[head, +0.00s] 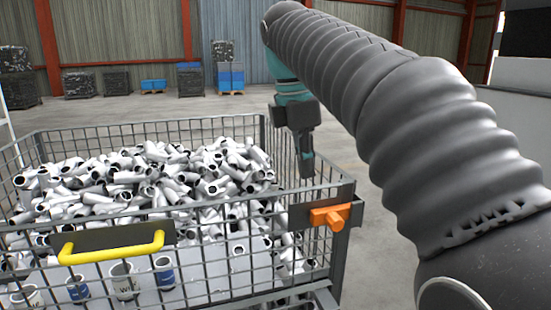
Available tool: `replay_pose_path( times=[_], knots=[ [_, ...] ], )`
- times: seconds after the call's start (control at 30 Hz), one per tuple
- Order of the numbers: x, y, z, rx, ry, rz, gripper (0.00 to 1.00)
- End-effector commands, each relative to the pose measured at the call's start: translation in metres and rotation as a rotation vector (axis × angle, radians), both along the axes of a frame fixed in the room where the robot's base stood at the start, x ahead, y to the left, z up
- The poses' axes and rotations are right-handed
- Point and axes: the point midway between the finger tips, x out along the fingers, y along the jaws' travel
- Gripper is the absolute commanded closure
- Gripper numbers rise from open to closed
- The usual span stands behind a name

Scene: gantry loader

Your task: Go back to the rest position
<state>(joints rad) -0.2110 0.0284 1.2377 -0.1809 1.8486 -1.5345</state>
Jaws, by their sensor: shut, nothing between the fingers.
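My arm reaches in from the right of the head view, in a ribbed grey sleeve, and bends down at its far end. My gripper (306,168) points down above the right side of a wire mesh bin (345,192). It is shut and I see nothing in it. The bin holds a heap of white and grey pipe fittings (185,180). The fingertips show close to the bin's right rim; whether they are inside or just behind it is hard to tell.
A yellow handle (112,248) and an orange latch (330,217) are on the bin's front. Crates and blue boxes (231,77) line the back wall. The concrete floor (350,165) right of the bin is clear.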

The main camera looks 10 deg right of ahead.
Motion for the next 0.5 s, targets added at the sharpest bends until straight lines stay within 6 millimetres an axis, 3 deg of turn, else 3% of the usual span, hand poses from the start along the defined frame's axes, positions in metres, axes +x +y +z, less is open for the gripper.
replay_pose_path(
  times=[0.27, 0.5],
  knots=[
    [-0.048, -0.024, -0.048, 0.112, -0.178, -0.438, 1.00],
    [-0.097, -0.039, -0.112, 0.266, -0.319, -0.879, 1.00]
  ],
)
